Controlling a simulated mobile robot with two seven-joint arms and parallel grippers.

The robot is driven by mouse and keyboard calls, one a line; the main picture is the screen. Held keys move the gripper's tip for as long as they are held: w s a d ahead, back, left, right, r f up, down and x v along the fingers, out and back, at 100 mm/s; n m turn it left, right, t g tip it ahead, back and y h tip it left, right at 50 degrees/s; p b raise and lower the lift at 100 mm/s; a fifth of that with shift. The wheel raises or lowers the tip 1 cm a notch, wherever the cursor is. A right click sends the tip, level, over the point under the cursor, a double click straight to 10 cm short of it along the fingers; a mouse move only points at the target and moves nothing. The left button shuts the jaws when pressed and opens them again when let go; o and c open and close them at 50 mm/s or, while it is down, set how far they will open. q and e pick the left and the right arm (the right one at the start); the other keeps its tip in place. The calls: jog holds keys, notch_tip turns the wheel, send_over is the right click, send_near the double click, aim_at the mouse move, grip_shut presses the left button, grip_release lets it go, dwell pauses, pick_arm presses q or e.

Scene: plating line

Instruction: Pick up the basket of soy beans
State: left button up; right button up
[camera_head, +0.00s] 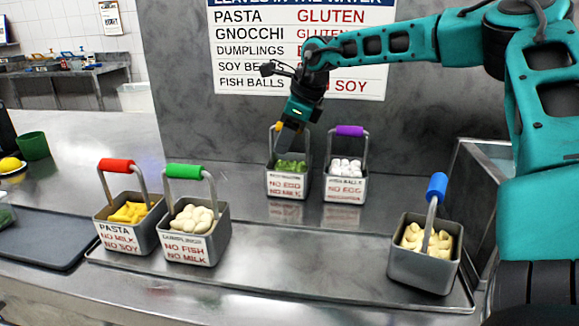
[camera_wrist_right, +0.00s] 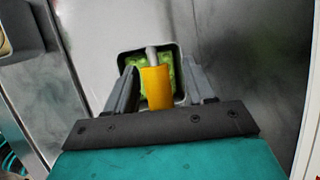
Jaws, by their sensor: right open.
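The basket of soy beans (camera_head: 287,186) is a small metal basket with green contents, standing at the back of the counter below the sign. Its front label is partly readable, with "NO EGG" and "NO MILK". My right gripper (camera_head: 284,142) comes down over it from above and hides part of its yellow-orange handle. In the right wrist view the handle grip (camera_wrist_right: 156,88) lies between the two open fingers (camera_wrist_right: 160,70), with gaps at its sides. The green beans (camera_wrist_right: 169,70) show below the handle. My left gripper is out of view.
A purple-handled basket (camera_head: 345,189) of white balls stands close on the right. Red-handled pasta (camera_head: 125,236) and green-handled dumpling (camera_head: 194,249) baskets stand front left. A blue-handled basket (camera_head: 422,270) stands front right. The tray's middle (camera_head: 300,270) is clear.

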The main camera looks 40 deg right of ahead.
jog(key=shift+c, duration=0.5)
grip_shut()
jog(key=shift+r, duration=0.1)
